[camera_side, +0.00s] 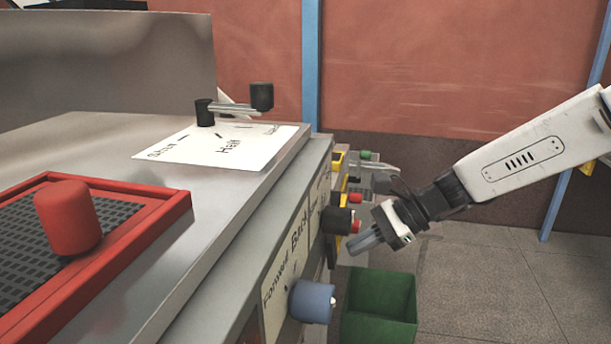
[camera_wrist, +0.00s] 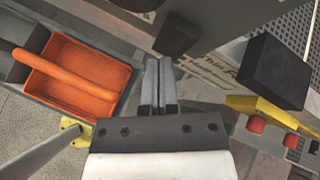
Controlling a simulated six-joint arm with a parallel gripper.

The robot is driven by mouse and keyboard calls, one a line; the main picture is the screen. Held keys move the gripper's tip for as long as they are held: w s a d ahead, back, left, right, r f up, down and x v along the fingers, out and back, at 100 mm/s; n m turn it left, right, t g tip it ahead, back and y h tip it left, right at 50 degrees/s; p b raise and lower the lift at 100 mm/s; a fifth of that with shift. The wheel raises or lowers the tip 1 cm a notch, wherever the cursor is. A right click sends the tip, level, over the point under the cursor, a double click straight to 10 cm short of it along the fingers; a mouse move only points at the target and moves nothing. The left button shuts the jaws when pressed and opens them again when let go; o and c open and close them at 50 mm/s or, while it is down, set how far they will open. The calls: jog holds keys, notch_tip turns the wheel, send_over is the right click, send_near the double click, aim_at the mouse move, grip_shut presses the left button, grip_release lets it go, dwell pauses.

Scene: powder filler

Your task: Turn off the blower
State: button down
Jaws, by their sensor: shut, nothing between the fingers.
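The front panel of the machine (camera_side: 275,285) carries a blue-grey knob (camera_side: 312,301) beside a label reading Forward and Back. Farther along are a black knob (camera_side: 338,220), red buttons (camera_side: 355,198) and a green button (camera_side: 365,155). No readable label names the blower, so I cannot tell which control is its own. My gripper (camera_side: 365,243) is shut and empty, just right of the black knob and apart from the blue-grey knob. In the wrist view my gripper (camera_wrist: 158,82) points toward a dark knob (camera_wrist: 178,35); two red buttons (camera_wrist: 256,124) sit to the right.
A red-framed grate with a red knob (camera_side: 67,217) and a lever (camera_side: 232,108) are on the machine top. A green bin (camera_side: 380,304) stands below my gripper. The wrist view shows an orange tray (camera_wrist: 80,80) and a black block (camera_wrist: 272,70). Floor at right is clear.

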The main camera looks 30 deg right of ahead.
jog(key=shift+s+d+f, duration=0.2)
jog(key=shift+s+d, duration=0.7)
jog(key=shift+s+d+f, duration=0.15)
jog(key=shift+s+d, duration=0.7)
jog(key=shift+f, duration=0.1)
jog(key=s+d+f+n+g+h, duration=0.1)
jog(key=s+d+f+n+h, duration=0.3)
jog(key=n, duration=0.5)
jog(key=s+d+f+n+g+h, duration=0.1)
jog(key=s+d+f+n+h, duration=0.3)
jog(key=f+n, duration=0.3)
jog(key=d+n+h, duration=0.1)
jog(key=n, duration=0.2)
jog(key=shift+s+d+f+g+h, duration=0.25)
jog(key=shift+s+g+h, duration=0.05)
jog(key=shift+s+g, duration=0.1)
